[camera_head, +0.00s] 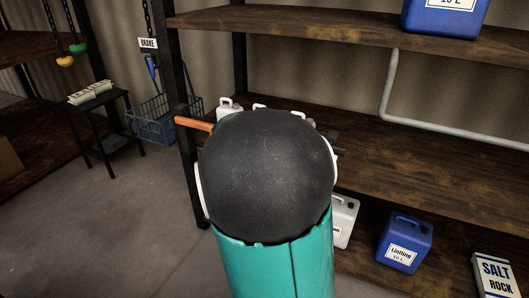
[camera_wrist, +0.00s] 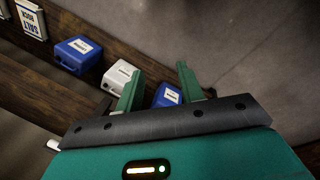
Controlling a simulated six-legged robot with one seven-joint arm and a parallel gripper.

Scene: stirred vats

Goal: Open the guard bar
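A grey bent bar (camera_head: 440,130), which looks like the guard bar, runs across the front of the shelving at the right in the head view. It drops from the upper shelf, bends, and slopes away to the right edge of the picture. My gripper (camera_wrist: 158,74) shows in the wrist view with its two green fingers apart and nothing between them. In the head view my own arm hides the gripper, so its distance from the bar cannot be told. The bar is not clearly visible in the wrist view.
An orange bar (camera_head: 193,124) sticks out beside the shelf post. Blue canisters (camera_head: 404,243), a white canister (camera_head: 345,220) and a salt box (camera_head: 494,275) stand low at the shelving. A blue basket (camera_head: 155,118) and small black table (camera_head: 105,118) are at left. Floor at left is clear.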

